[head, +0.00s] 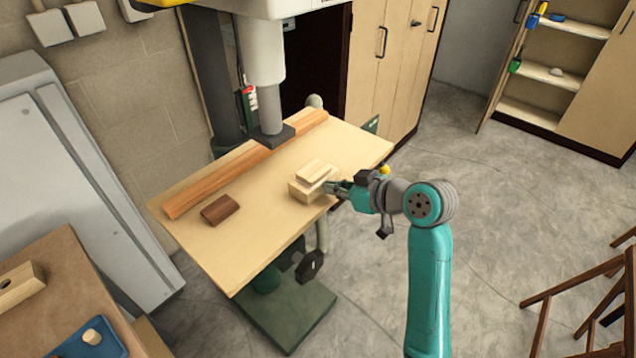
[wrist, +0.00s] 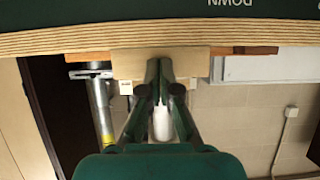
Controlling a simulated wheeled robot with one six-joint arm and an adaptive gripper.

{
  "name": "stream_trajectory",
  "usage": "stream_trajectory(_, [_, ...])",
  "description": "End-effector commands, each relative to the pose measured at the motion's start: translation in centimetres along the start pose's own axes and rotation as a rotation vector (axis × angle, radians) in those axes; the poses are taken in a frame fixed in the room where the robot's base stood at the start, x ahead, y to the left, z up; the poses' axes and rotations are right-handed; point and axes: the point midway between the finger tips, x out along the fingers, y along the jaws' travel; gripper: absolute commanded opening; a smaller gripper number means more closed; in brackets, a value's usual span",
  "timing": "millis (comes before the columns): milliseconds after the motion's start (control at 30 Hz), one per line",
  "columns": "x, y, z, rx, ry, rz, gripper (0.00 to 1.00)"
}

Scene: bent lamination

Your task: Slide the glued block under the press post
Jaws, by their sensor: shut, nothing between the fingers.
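The glued block (head: 308,188), pale wood with a smaller pale piece on top, sits on the light wooden press table (head: 262,238) near its right edge. The press post (head: 269,108), a pale column with a dark square foot, comes down behind and left of the block, by the fence. My gripper (head: 335,187) is shut and empty at the block's right side. In the wrist view the shut fingertips (wrist: 165,66) overlap the block's pale face (wrist: 132,62); I cannot tell whether they touch it. The fingers hide part of that face.
A long reddish wooden fence (head: 220,181) runs along the table's back, behind the post foot. A dark brown block (head: 220,209) lies at the table's left. The tabletop between the pale block and the post foot looks clear. A workbench (head: 40,262) stands at lower left.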

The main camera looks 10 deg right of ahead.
Motion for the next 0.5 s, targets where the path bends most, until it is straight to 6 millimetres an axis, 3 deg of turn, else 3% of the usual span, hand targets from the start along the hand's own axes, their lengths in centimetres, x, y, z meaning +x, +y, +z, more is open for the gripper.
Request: stream_trajectory(500, [1.4,0.0,-0.7,0.0,0.0,-0.002,0.0])
